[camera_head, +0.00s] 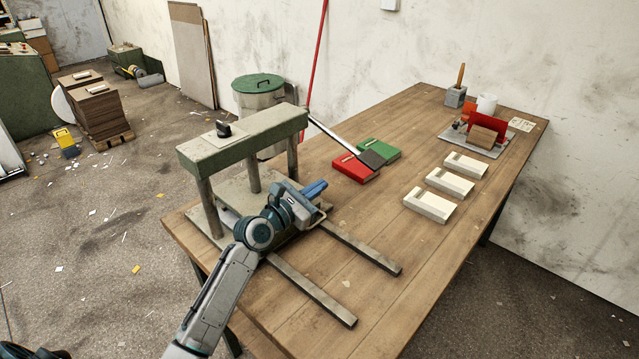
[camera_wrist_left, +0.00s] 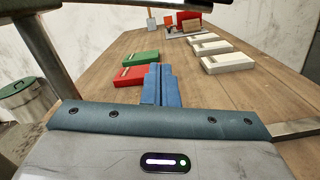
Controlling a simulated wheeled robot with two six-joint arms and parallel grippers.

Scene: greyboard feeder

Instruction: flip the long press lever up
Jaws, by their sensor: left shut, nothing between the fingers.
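The press (camera_head: 245,140) stands on the table's left part, a grey-green beam on metal posts. Its long lever (camera_head: 335,133) slants down to the right from the beam's right end. The lever's dark grip (camera_head: 373,159) hangs over the red and green blocks. My left gripper (camera_head: 314,189) is shut and empty, in front of the press, below and left of the grip and apart from it. Its closed blue fingers also show in the left wrist view (camera_wrist_left: 158,85). A dark bar crosses that view's top edge; I cannot tell surely whether it is the lever. My right gripper is not in view.
A red block (camera_head: 355,170) and a green block (camera_head: 380,150) lie beyond the gripper. Several cream blocks (camera_head: 450,182) lie farther right. Two metal rails (camera_head: 362,249) run from the press toward the front edge. The wooden table (camera_head: 400,290) is clear at front right.

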